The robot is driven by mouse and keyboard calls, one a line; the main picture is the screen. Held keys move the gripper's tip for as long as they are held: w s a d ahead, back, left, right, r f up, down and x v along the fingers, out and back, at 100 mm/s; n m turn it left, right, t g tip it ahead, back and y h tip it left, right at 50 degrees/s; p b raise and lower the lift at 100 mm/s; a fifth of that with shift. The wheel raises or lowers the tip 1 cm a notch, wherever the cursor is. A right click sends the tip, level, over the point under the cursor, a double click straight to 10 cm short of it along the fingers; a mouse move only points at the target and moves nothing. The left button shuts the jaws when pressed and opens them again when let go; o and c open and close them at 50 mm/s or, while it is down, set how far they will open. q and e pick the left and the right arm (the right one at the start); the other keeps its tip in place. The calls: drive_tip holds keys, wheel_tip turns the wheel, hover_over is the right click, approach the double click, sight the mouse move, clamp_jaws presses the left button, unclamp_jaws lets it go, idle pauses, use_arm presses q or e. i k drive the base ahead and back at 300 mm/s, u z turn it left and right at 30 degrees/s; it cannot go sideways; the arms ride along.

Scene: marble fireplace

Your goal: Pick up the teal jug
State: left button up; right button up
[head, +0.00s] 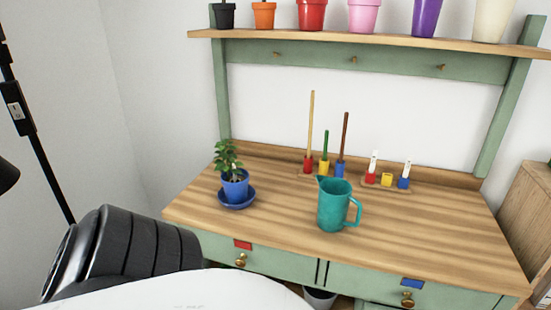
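The teal jug (332,206) stands upright on the wooden top of a green workbench (280,226), near the middle. Its handle is on the right and its spout points left. No gripper shows in the head view. Only a dark part of one of my arms shows at the lower left, well short of the jug.
A blue potted plant (235,187) on a blue saucer stands left of the jug. Behind it are coloured holders with upright sticks (324,165) and a second holder set (387,180). A shelf (370,43) with several pots hangs above. The benchtop right of the jug is clear.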

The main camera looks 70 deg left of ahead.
sight(335, 197)
drive_tip(key=k, duration=0.4)
drive_tip(key=u, duration=1.15)
